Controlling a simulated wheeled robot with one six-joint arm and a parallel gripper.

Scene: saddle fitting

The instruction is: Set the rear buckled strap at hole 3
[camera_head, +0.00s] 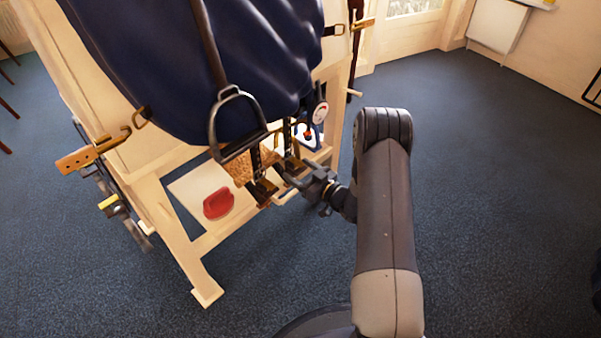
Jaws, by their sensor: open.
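A dark blue saddle cover (200,60) drapes over a pale wooden stand. Below its lower edge hang dark straps, one (256,158) left of my gripper and another (287,135) just above it. Small dark and brass-coloured fittings (264,190) show at their lower ends. I cannot tell which strap is the rear buckled one, and its holes are too small to read. My gripper (290,174) is open beside these straps, near the stand's lower shelf. I cannot tell whether it touches a strap.
A metal stirrup (237,122) hangs close above my gripper. A red object (218,203) and a brown rough block (242,172) are on the lower shelf. The blue carpet (480,200) at right is clear.

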